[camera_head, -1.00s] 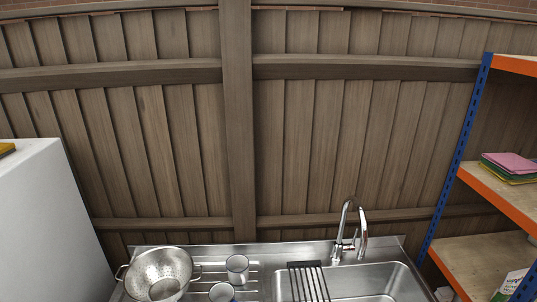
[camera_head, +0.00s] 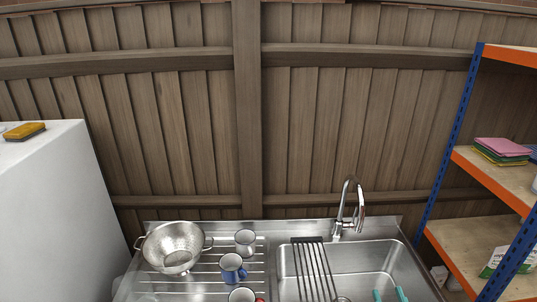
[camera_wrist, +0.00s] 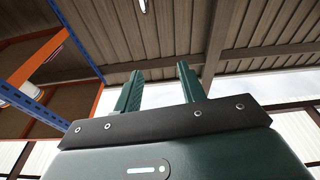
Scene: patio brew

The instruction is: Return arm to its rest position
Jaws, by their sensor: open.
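My gripper (camera_wrist: 158,92) shows in the wrist view with its two dark green fingers apart and nothing between them.
A colander (camera_head: 173,248) and several mugs, one of them blue (camera_head: 232,268), stand on the drainer. A black rack (camera_head: 312,268) lies over the basin beside the tap (camera_head: 350,205). A white cabinet (camera_head: 50,215) is left; orange-blue shelving (camera_head: 490,180) is right.

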